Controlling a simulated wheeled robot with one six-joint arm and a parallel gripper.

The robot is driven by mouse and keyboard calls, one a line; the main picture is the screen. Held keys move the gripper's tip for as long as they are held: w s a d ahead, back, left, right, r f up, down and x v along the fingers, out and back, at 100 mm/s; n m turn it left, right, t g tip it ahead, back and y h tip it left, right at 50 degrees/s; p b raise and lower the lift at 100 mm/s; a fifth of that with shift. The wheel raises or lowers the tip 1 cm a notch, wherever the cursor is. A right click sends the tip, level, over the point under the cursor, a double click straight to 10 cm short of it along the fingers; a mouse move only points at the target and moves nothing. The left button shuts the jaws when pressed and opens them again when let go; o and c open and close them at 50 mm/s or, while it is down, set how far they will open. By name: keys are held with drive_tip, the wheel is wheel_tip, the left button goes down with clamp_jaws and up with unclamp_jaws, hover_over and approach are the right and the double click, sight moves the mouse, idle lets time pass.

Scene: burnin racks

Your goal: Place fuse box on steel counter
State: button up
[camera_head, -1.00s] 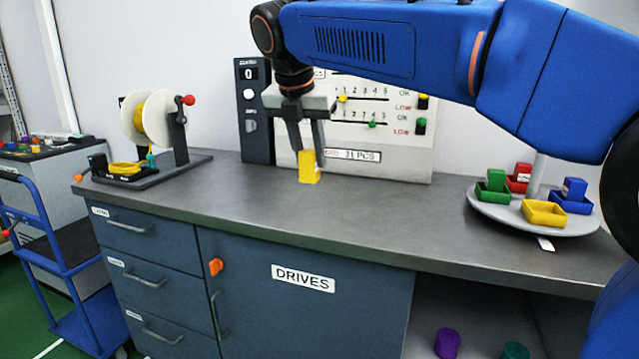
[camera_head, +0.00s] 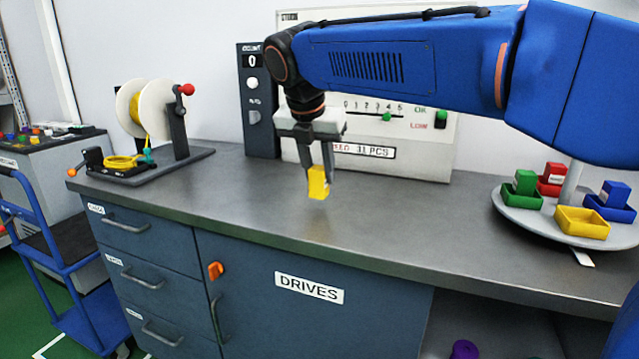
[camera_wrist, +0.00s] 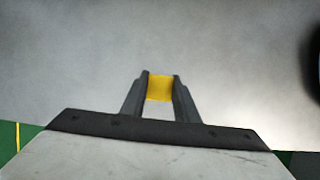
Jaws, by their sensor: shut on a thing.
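The fuse box is a small yellow block (camera_head: 318,183) held between the fingers of my gripper (camera_head: 319,172). My gripper is shut on it and points down over the steel counter (camera_head: 240,205). In the wrist view the yellow block (camera_wrist: 160,88) sits between both fingertips, with grey counter surface behind it. The block appears slightly tilted and its lower end is near the counter top. I cannot tell exactly how large the gap below it is.
A wire spool stand (camera_head: 150,120) is at the counter's left end. A panel with sliders (camera_head: 400,140) and a dark control box (camera_head: 258,100) stand at the back. A round carousel (camera_head: 520,205) with coloured bins is at the right. The counter's middle and front are clear.

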sight(319, 183)
drive_tip(key=shift+f, duration=1.5)
drive_tip(key=shift+f, duration=0.1)
drive_tip(key=o, duration=1.1)
drive_tip(key=shift+c, duration=0.2)
drive_tip(key=v, duration=1.2)
drive_tip(key=shift+w, duration=0.1)
